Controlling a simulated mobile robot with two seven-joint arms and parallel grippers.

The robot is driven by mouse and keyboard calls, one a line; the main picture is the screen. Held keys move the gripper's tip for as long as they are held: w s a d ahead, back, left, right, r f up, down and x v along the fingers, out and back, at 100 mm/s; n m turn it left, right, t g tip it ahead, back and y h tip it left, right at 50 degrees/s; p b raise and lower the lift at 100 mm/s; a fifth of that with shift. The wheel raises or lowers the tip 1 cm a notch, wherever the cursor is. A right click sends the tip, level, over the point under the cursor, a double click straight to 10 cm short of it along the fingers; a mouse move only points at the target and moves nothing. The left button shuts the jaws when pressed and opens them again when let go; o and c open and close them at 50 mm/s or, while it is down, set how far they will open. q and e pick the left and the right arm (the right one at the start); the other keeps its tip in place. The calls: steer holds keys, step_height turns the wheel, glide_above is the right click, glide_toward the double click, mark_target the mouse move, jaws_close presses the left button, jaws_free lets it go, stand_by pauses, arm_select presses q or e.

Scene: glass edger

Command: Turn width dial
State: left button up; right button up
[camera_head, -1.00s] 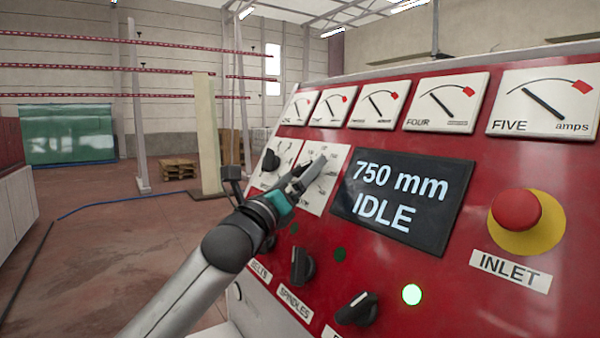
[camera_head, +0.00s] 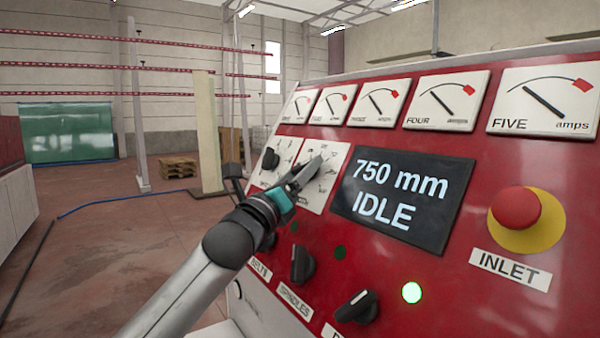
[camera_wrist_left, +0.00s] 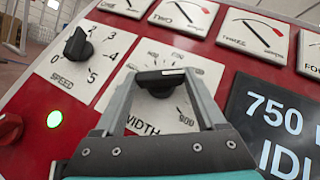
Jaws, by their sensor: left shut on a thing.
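The width dial has a black knob (camera_wrist_left: 160,82) on a white scale plate lettered WIDTH (camera_wrist_left: 200,82). The plate also shows in the head view (camera_head: 332,168), where the gripper largely hides the knob. My left gripper (camera_head: 312,168) reaches the dial from the lower left. In the wrist view its two grey fingers stand on either side of the knob, shut on it. The display (camera_head: 402,200) reads 750 mm and IDLE. My right gripper is not in view.
The speed dial (camera_wrist_left: 78,48) is close on the left of the width dial. Gauges (camera_head: 446,101) line the panel above. Lower are the spindles knob (camera_head: 302,265), another knob (camera_head: 357,307) and a red emergency button (camera_head: 516,209).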

arm_select(q)
steer(key=shift+c, duration=0.7)
steer(key=shift+d+r+n+y+p, duration=0.1)
steer(key=shift+r+n+y+p, duration=0.05)
steer(key=shift+n+y+p, duration=0.7)
steer(key=n+g+y+p, duration=0.1)
steer(key=n+y+p, duration=0.2)
steer(key=p, duration=0.2)
steer(key=n+g+y+p, duration=0.1)
steer(key=n+y+p, duration=0.2)
steer(key=n+p, duration=0.1)
steer(key=r+n+g+y+p, duration=0.1)
steer(key=n+y+p, duration=0.2)
steer(key=n+p, duration=0.1)
steer(key=shift+s+d+p, duration=0.15)
steer(key=shift+d+p, duration=0.15)
steer(key=shift+p, duration=0.6)
steer(key=shift+n+g+y+p, duration=0.25)
steer(key=shift+n+g+p, duration=0.05)
steer(key=shift+n+p, duration=0.05)
steer(key=shift+d+n+g+y+p, duration=0.1)
steer(key=shift+n+g+y+p, duration=0.25)
steer(key=shift+n+g, duration=0.3)
steer(key=shift+n+g+y, duration=0.45)
steer(key=shift+n+g, duration=0.7)
